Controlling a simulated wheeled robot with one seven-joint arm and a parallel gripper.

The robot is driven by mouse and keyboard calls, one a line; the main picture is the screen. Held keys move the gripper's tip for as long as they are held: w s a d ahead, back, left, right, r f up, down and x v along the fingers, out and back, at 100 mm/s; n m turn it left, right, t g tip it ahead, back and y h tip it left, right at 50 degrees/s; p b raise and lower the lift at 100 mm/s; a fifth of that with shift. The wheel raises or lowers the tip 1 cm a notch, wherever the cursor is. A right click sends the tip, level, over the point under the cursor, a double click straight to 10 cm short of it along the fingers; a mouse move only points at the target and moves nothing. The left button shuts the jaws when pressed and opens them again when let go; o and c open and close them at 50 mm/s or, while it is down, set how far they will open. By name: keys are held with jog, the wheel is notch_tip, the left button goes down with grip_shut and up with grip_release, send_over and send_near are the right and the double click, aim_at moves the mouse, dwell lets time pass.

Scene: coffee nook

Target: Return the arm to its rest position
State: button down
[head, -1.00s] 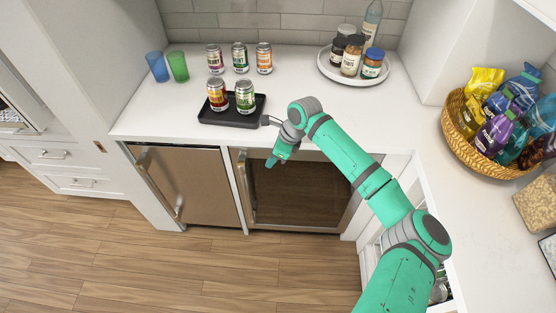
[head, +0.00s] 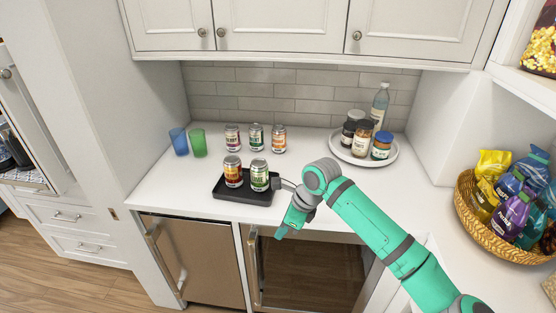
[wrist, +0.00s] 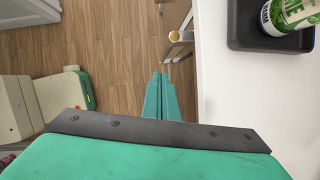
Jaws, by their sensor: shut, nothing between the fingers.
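My arm is teal with grey joints and reaches in from the lower right of the head view. My gripper (head: 281,233) points down in front of the counter's front edge, just right of the black tray (head: 230,196). In the wrist view my gripper (wrist: 161,78) shows two teal fingers closed side by side over the wood floor, with nothing between them. The counter edge lies to their right. The black tray bears a red-and-orange can (head: 233,172) and a green-labelled can (head: 259,176), both upright. The gripper is apart from the tray and cans.
Several cans stand behind the tray, including an orange one (head: 279,140). Blue (head: 179,142) and green (head: 198,143) cups stand at left. A round white tray (head: 345,156) holds jars and a bottle. A basket (head: 478,222) of bags sits at right. Cabinets hang above.

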jog(key=s+d+f+n+t+h, duration=0.1)
jog(key=s+d+f+n, duration=0.15)
jog(key=d+f, duration=0.4)
jog(key=s+d+f+n+t+h, duration=0.1)
jog(key=s+d+f, duration=0.2)
jog(key=d, duration=0.6)
jog(key=s+d+f+n+t+h, duration=0.1)
jog(key=s+d+f, duration=0.2)
jog(key=d+f, duration=0.3)
jog(key=s+d+f+n+t+h, duration=0.1)
jog(key=s+d+f+n, duration=0.25)
jog(key=s, duration=0.65)
jog(key=s+d+f+n+t, duration=0.1)
jog(key=s+d+f+n, duration=0.3)
jog(key=s, duration=0.6)
jog(key=s+a+f+n+t, duration=0.3)
jog(key=s+a+n, duration=0.2)
jog(key=s+a, duration=0.8)
jog(key=s+a+r+n+t, duration=0.2)
jog(key=a+r+n+t, duration=0.2)
jog(key=a+r, duration=1.2)
jog(key=shift+s+a+n+t, duration=0.25)
jog(key=shift+a+n+t, duration=0.15)
jog(key=shift+a+t, duration=0.5)
